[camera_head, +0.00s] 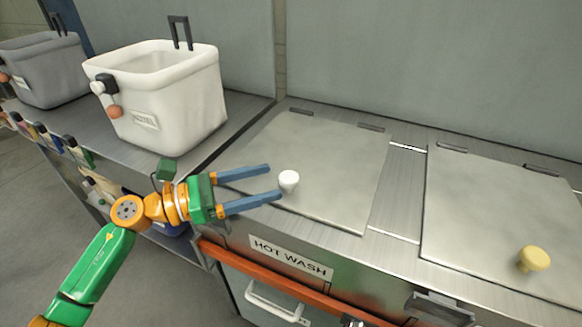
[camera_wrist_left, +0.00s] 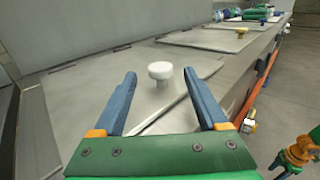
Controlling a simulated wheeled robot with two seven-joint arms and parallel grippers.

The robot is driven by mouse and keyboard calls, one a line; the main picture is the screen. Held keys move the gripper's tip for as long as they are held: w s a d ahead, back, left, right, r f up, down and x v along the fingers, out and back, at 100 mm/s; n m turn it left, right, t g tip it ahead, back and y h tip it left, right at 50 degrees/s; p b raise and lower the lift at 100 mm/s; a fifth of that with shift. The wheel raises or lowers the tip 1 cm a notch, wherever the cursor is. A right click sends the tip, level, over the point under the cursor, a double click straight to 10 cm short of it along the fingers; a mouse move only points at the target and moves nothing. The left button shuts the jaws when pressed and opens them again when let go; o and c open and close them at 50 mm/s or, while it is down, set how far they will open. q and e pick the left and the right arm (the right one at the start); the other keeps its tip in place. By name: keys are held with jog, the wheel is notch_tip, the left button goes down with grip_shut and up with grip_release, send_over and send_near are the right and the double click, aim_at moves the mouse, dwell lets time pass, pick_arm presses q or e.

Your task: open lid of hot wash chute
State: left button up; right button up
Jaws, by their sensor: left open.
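The hot wash chute lid (camera_head: 330,160) is a flat metal plate lying shut on the counter, with hinges along its back edge. A white knob (camera_head: 289,180) stands near its front left part. The label HOT WASH (camera_head: 290,257) is on the front face below. My left gripper (camera_head: 276,182) is open, its two blue fingers pointing at the knob, with the fingertips close to it. In the left wrist view the knob (camera_wrist_left: 160,72) shows ahead, between the open fingers (camera_wrist_left: 158,80) and just beyond their tips.
A second lid (camera_head: 490,215) with a yellow knob (camera_head: 533,259) lies to the right. A white bag (camera_head: 160,95) stands on the counter at the left, a grey bag (camera_head: 45,72) beyond it. An orange rail (camera_head: 290,285) runs along the front. A wall rises behind.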

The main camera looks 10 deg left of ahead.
aim_at(289, 176)
pick_arm(q)
jog(key=p+x, duration=0.1)
jog(key=x, duration=0.4)
jog(key=shift+w+d, duration=0.15)
jog(key=shift+d, duration=0.15)
grip_shut()
dwell(1.1)
